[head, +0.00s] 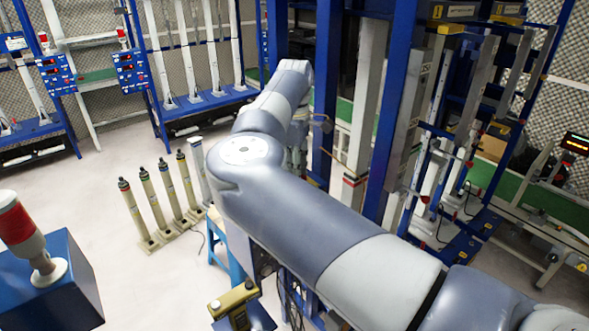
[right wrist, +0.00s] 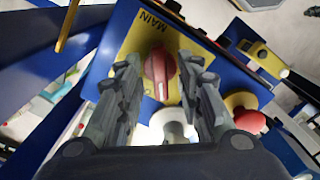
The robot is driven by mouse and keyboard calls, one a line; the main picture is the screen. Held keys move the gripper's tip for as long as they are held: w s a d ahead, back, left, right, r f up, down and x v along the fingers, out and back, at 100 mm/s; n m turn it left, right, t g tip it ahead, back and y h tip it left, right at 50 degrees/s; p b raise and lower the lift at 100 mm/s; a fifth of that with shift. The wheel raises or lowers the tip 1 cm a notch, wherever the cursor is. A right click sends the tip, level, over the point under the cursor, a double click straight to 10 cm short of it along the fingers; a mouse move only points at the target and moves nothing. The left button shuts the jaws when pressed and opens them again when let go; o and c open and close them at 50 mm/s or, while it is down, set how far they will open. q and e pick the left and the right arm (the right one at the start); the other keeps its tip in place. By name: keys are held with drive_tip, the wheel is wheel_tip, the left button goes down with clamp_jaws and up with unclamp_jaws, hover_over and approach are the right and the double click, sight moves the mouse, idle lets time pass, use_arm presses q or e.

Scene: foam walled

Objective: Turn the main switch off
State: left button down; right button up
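The main switch is a red rotary knob (right wrist: 160,70) on a yellow plate (right wrist: 142,38) marked MAIN, on a blue box (right wrist: 105,68), in the right wrist view. My right gripper (right wrist: 160,76) is open, with one finger on each side of the knob and a gap visible on both sides. The knob's pale mark points toward the gripper's palm. In the head view my right arm reaches to the blue frame, and its gripper (head: 298,135) is mostly hidden behind the arm. The switch is hidden there. My left gripper is not in view.
A red push button (right wrist: 250,121) with a yellow base and a pale round button (right wrist: 170,124) sit near the knob. Blue frame posts (head: 328,90) stand close beside my arm. Several upright cylinders (head: 167,190) stand on the floor to the left.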

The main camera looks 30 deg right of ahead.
clamp_jaws()
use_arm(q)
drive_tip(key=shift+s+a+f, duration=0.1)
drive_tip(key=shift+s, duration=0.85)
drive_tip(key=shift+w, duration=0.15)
use_arm(e)
drive_tip(key=shift+n+b, duration=0.7)
drive_tip(key=n+b, duration=0.1)
drive_tip(key=n, duration=0.2)
drive_tip(key=shift+b, duration=0.4)
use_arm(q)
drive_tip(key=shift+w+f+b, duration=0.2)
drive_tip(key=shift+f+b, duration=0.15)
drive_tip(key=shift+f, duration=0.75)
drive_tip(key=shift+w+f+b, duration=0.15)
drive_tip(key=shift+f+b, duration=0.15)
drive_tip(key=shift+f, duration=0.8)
use_arm(e)
drive_tip(key=shift+r+n, duration=0.15)
drive_tip(key=shift+n, duration=1.55)
